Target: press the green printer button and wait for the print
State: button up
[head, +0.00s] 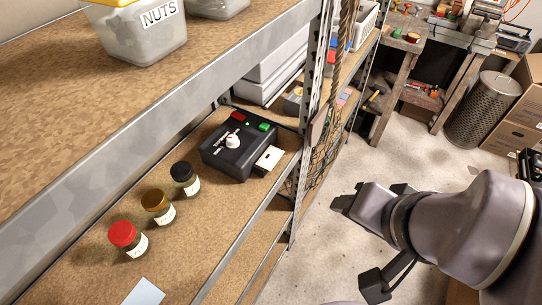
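The printer is a black box (225,158) on the middle shelf in the head view. Its top has a green button (264,126) at the far right, a red button (238,117) and a white knob (232,141). A whitish card or slip (268,158) lies at its right side; I cannot tell whether it is printed paper or part of the printer. My gripper (352,199) is to the right of the shelf over the floor, well apart from the printer. Its fingers are seen at an angle, and their opening is unclear.
Jars with black (182,170), amber (155,199) and red (122,233) lids stand left of the printer. The upper shelf's metal edge (150,120) overhangs this shelf. Floor (335,250) around my gripper is clear.

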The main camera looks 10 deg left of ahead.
grip_shut()
dwell(1.8)
